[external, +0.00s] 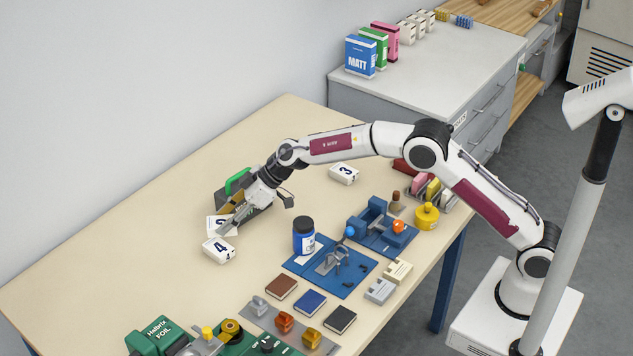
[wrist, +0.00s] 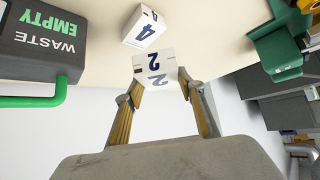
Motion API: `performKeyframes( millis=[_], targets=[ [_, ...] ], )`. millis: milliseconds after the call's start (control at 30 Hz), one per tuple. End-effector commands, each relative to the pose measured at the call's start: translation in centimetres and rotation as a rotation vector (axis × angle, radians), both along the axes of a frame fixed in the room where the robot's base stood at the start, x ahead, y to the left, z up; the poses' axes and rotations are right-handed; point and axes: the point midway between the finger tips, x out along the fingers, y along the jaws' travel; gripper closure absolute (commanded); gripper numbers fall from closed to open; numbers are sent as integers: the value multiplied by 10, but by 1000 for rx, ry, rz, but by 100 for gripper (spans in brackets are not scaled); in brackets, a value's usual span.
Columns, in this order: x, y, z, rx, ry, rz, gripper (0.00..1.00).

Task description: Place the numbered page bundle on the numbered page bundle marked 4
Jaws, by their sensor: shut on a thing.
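My gripper (external: 232,222) is shut on a white page bundle marked 2 (external: 215,223); in the wrist view the bundle (wrist: 153,67) sits between the fingertips (wrist: 158,83). The white page bundle marked 4 (external: 219,251) lies on the table, just in front of the held bundle in the external view. In the wrist view bundle 4 (wrist: 145,28) is beyond the held one and turned at an angle, with a gap visible between them. A page bundle marked 3 (external: 343,174) lies further back on the table. The held bundle's height above the table is hard to tell.
A dark waste box (wrist: 40,50) with a green handle stands close beside my gripper. A blue jar (external: 304,236), a blue fixture plate (external: 330,270) and several small blocks stand to the right. The table (external: 120,265) is clear at the left.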

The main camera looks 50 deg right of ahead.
Motion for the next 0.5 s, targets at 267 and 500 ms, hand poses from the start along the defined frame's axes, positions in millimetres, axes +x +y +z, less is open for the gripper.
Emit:
performKeyframes(
  millis=[267, 500],
  targets=[
    [0, 0, -34, 1, 1, -1, 84],
    [0, 0, -39, 1, -1, 0, 84]
  ],
)
